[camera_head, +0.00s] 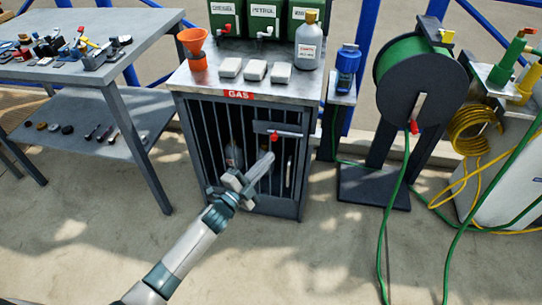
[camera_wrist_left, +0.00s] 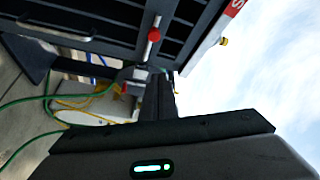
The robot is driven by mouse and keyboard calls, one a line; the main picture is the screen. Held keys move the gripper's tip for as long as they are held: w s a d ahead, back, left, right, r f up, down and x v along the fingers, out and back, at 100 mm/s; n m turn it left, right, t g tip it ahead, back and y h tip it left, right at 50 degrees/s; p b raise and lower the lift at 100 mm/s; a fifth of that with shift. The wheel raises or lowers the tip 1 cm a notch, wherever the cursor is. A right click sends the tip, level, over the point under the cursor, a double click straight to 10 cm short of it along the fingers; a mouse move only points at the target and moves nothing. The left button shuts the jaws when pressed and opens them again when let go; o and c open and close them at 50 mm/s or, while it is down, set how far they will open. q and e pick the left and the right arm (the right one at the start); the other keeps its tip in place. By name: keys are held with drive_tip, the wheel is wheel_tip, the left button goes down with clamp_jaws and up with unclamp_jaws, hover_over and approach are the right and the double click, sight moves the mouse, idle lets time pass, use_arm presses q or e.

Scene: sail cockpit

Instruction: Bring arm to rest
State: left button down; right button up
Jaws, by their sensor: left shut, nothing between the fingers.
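My left arm reaches in from the lower left in the head view. Its gripper (camera_head: 264,166) is shut with nothing in it, in front of the barred door of the gas cabinet (camera_head: 222,145). The cabinet's dark latch plate with a red knob (camera_head: 276,135) is just above the fingertips; a small gap seems to lie between them, but depth is hard to judge. In the left wrist view the red knob (camera_wrist_left: 153,34) shows near the top middle, beyond the dark gripper body (camera_wrist_left: 165,150). The cabinet door appears closed. My right gripper is not in view.
On the cabinet top stand an orange funnel (camera_head: 194,48), white blocks (camera_head: 255,70) and a grey bottle (camera_head: 308,45). A grey workbench (camera_head: 90,65) is at left. A hose reel (camera_head: 420,90) with a trailing green hose (camera_head: 391,220) stands at right.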

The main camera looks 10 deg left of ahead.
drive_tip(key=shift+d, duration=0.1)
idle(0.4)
